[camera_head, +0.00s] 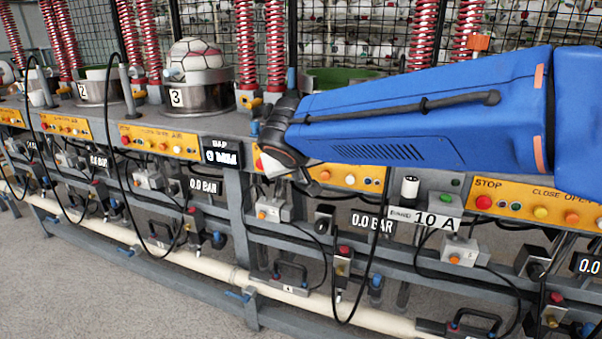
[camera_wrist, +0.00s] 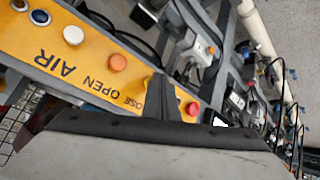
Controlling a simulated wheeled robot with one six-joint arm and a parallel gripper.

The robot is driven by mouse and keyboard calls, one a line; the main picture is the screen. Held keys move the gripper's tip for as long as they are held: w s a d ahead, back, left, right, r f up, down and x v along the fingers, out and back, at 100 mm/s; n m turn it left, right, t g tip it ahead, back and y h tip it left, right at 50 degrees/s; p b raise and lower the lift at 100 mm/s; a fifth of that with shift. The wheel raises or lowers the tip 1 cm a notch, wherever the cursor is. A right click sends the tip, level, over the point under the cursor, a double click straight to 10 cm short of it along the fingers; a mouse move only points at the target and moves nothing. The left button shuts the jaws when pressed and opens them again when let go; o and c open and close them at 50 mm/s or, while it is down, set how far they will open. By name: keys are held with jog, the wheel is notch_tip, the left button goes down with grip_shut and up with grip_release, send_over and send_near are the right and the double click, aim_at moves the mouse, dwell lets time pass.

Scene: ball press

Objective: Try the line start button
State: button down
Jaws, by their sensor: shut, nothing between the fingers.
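I cannot read a line start label on any button. A grey box with a small green button (camera_head: 450,183) stands right of the middle, behind the "10 A" sign (camera_head: 436,222). My gripper (camera_head: 272,166) is at the left end of the blue arm, over the yellow button panel (camera_head: 345,178) at the middle station. Its fingers are largely hidden in this view. In the wrist view a dark finger tip (camera_wrist: 158,94) shows in front of a yellow panel marked "AIR OPEN" and part of "CLOSE". The gripper is shut and holds nothing. I cannot tell whether it touches the panel.
Along the panels sit a red STOP button (camera_head: 483,202) and coloured buttons. A ball (camera_head: 195,54) rests in pot 3 (camera_head: 203,97). Black hoses loop in front of the frame. A white pipe (camera_head: 200,263) runs low along it. The floor in front is clear.

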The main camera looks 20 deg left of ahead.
jog(key=shift+w, duration=0.2)
jog(key=shift+s, duration=0.1)
dwell(0.4)
jog(key=shift+s, duration=0.8)
jog(key=s, duration=0.5)
jog(key=shift+a, duration=0.2)
dwell(0.6)
